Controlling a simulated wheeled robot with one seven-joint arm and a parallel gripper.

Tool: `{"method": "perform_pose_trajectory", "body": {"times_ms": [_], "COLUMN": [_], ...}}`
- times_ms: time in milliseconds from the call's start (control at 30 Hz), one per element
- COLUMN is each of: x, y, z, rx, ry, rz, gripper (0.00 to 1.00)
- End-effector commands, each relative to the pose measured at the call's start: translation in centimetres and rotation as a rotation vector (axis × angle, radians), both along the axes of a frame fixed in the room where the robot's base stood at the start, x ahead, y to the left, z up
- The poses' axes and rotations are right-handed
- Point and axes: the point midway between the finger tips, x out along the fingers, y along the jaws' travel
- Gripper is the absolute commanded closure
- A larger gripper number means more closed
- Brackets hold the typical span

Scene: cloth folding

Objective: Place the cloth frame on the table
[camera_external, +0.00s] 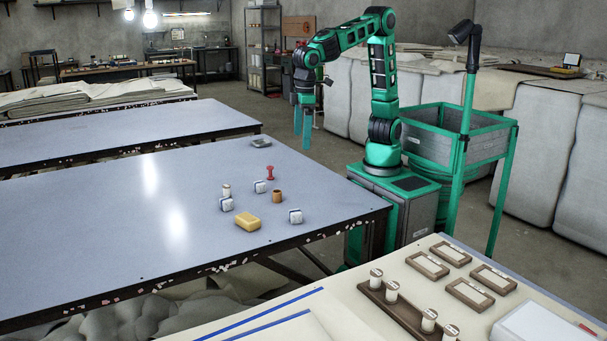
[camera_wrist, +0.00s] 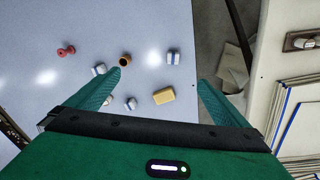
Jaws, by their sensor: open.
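The large blue-grey table (camera_external: 90,240) fills the middle of the external view, and its top also shows in the wrist view (camera_wrist: 40,40). No large cloth frame is plain to see. Several small brown rectangular frames, one of them here (camera_external: 428,264), lie on the cream-topped table at the front right; I cannot tell whether any is the cloth frame. My gripper (camera_external: 303,138) hangs above the table's far right side, fingers pointing down. In the wrist view my gripper (camera_wrist: 163,80) has its fingers wide apart, with nothing held between them.
On the blue-grey table are a yellow block (camera_external: 248,221), a brown cup (camera_external: 277,196), a red piece (camera_external: 270,172), several small white-and-blue boxes and a small grey dish (camera_external: 261,142). The table's left part is clear. A green-framed bin (camera_external: 430,145) stands beside my base.

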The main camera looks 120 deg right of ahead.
Motion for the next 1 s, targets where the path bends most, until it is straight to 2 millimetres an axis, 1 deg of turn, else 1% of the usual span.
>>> {"method": "perform_pose_trajectory", "body": {"times_ms": [33,67,100,167,200,267,300,367,400,467,500,533,600,700,833,1000], "x": [-1.9,-3.1,-4.8,-7.4,-9.3,-12.3,-14.4,-17.6,-19.6,-22.6,-24.4,-25.6,-27.9,-30.1,-31.2,-31.3], "y": [-3.5,-5.2,-7.4,-10.4,-12.2,-14.7,-16.1,-17.8,-18.7,-19.8,-20.2,-20.4,-20.8,-20.9,-20.9,-20.9], "z": [0.3,0.3,0.2,-0.1,-0.3,-0.8,-1.2,-2.0,-2.6,-3.4,-4.1,-4.5,-5.4,-6.4,-6.9,-6.9], "rx": [0.003,0.005,0.007,0.012,0.015,0.023,0.028,0.037,0.043,0.053,0.059,0.063,0.072,0.082,0.086,0.086], "ry": [0.0,0.002,0.005,0.008,0.01,0.014,0.016,0.018,0.018,0.019,0.02,0.02,0.019,0.018,0.018,0.018], "rz": [-0.031,-0.041,-0.057,-0.081,-0.096,-0.119,-0.133,-0.153,-0.167,-0.184,-0.194,-0.2,-0.212,-0.223,-0.226,-0.226], "gripper": [0.0,0.0,0.0,0.0,0.0,0.0,0.0,0.0,0.0,0.0,0.0,0.0,0.0,0.0,0.0,0.0]}}
